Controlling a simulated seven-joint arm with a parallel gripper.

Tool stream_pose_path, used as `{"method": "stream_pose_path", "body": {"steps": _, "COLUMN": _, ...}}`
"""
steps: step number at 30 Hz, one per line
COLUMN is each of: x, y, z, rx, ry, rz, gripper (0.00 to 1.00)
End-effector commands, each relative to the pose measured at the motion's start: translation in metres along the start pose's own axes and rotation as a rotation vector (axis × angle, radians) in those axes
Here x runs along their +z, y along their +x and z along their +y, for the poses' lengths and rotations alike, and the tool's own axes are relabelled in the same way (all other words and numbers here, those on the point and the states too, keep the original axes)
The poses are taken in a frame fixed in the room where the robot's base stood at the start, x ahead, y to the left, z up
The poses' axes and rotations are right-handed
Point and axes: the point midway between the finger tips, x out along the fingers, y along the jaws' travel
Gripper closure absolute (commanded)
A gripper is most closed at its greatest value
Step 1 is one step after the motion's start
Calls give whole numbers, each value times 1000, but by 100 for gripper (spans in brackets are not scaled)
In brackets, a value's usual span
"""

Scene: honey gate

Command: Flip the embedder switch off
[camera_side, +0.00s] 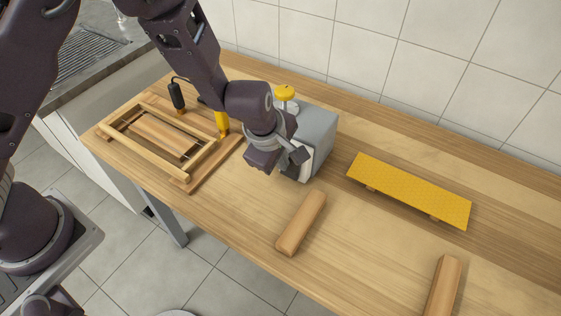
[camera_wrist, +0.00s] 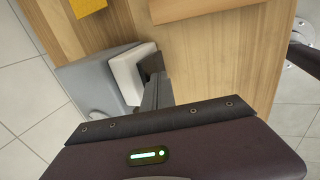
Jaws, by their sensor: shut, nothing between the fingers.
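The embedder is a grey box (camera_side: 319,133) on the wooden table, with a pale front panel and a yellow knob (camera_side: 285,92) on top. In the wrist view the grey box (camera_wrist: 88,78) shows its white panel (camera_wrist: 127,73). A small dark part (camera_wrist: 151,64) at the panel's face may be the switch; my fingers partly hide it, and its position cannot be read. My gripper (camera_side: 299,156) is shut and empty, right in front of the panel. In the wrist view its fingertips (camera_wrist: 156,82) are beside the dark part; whether they touch it is unclear.
A wooden frame (camera_side: 201,160) on a board lies left of the box, near a yellow-handled tool (camera_side: 221,123) and a black corded tool (camera_side: 177,95). A wooden block (camera_side: 301,222) lies in front. A yellow honeycomb sheet (camera_side: 410,190) and another block (camera_side: 443,286) lie right, with bare table between.

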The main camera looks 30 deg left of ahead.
Motion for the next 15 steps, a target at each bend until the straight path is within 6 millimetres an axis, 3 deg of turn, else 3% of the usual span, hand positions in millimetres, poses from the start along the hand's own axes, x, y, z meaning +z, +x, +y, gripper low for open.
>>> {"method": "stream_pose_path", "body": {"steps": 15, "x": 0, "y": -14, "z": 5, "rx": 1, "ry": 1, "rz": -1, "gripper": 100}}
